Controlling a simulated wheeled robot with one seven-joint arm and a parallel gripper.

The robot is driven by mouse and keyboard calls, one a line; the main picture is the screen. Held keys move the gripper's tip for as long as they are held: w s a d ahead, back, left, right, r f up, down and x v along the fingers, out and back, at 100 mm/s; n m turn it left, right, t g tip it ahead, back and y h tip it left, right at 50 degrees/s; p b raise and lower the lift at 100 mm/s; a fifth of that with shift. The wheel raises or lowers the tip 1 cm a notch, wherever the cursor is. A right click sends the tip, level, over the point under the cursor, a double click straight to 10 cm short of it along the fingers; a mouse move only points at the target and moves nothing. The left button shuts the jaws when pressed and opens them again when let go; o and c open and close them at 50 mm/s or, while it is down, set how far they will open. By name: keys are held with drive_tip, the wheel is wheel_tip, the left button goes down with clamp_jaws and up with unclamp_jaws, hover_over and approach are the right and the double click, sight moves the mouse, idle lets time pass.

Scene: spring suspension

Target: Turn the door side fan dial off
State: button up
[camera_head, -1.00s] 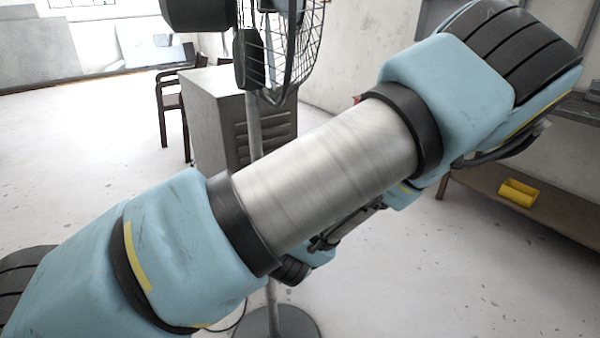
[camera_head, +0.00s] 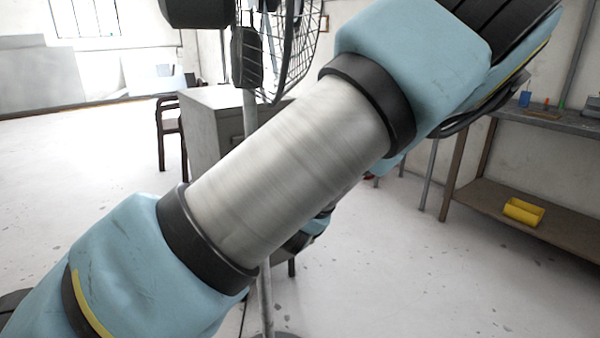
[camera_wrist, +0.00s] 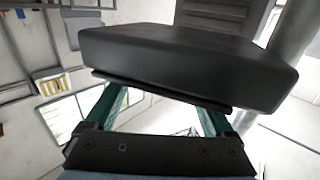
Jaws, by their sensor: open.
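The standing fan is in the head view, with its black wire cage (camera_head: 291,50) at the top and a dark unit (camera_head: 247,57) on its grey pole (camera_head: 250,112). My arm crosses in front and hides much of the pole. No dial can be made out in either view. My gripper (camera_wrist: 163,97) shows in the wrist view with its green fingers spread apart and open. A large dark block fills the space beyond the fingers and covers their far ends; I cannot tell what it is or whether they touch it. The gripper is hidden in the head view.
A grey cabinet (camera_head: 205,115) stands behind the fan, with a dark chair (camera_head: 170,130) to its left. A workbench (camera_head: 560,125) with a yellow bin (camera_head: 523,211) on its lower shelf is at the right. Open floor (camera_head: 400,270) lies between.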

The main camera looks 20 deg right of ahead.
drive_tip(key=c, duration=1.4)
